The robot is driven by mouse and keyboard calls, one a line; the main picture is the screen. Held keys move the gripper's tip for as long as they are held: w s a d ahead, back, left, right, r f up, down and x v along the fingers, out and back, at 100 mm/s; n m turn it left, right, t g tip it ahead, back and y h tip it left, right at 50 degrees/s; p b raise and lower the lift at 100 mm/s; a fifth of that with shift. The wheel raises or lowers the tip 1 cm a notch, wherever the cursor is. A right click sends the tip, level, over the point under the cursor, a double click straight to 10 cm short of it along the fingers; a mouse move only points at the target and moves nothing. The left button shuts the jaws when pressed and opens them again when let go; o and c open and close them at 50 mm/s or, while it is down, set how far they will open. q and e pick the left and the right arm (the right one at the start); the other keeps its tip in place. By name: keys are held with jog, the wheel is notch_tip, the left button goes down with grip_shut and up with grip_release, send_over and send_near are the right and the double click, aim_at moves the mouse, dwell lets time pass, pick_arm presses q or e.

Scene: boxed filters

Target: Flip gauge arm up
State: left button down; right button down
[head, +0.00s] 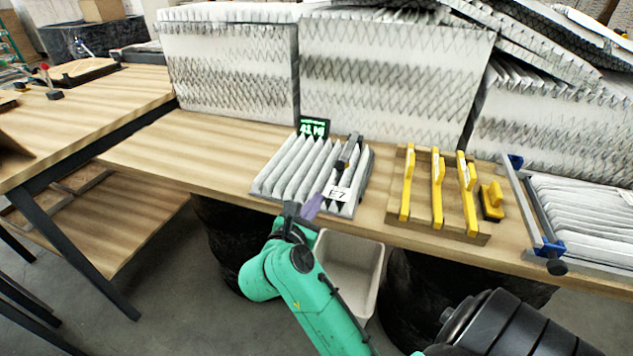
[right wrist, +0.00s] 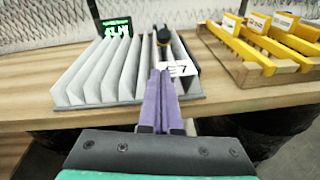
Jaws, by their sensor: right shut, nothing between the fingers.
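The pleated filter (head: 290,172) lies on the workbench with a dark gauge arm (head: 348,152) on its right part. The arm shows a yellow-orange piece, and in the right wrist view the gauge arm (right wrist: 164,40) lies along the pleats. A white tag marked E7 (head: 338,193) sits at its near end. A small display with green digits (head: 313,127) stands behind the filter. My right gripper (head: 314,203) has purple fingers, shut and empty, at the filter's near edge beside the tag. In the right wrist view its fingertips (right wrist: 160,76) overlap the tag's left edge; contact is unclear. My left gripper is out of view.
A wooden rack with yellow tools (head: 437,190) stands right of the filter. Further right is a blue-cornered clamp frame (head: 538,215) with another filter. Large filters (head: 395,80) stand behind. A pale bin (head: 350,265) is below the front edge. Bench left of the filter is clear.

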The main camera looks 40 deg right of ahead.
aim_at(332, 185)
jog(key=p+x, duration=0.3)
jog(key=x, duration=0.6)
jog(key=shift+s+d+r, duration=0.1)
jog(key=shift+d+r, duration=0.05)
jog(key=shift+d, duration=0.1)
jog(key=shift+w+d+f, duration=0.2)
jog(key=shift+w+d, duration=0.1)
jog(key=shift+d, duration=0.05)
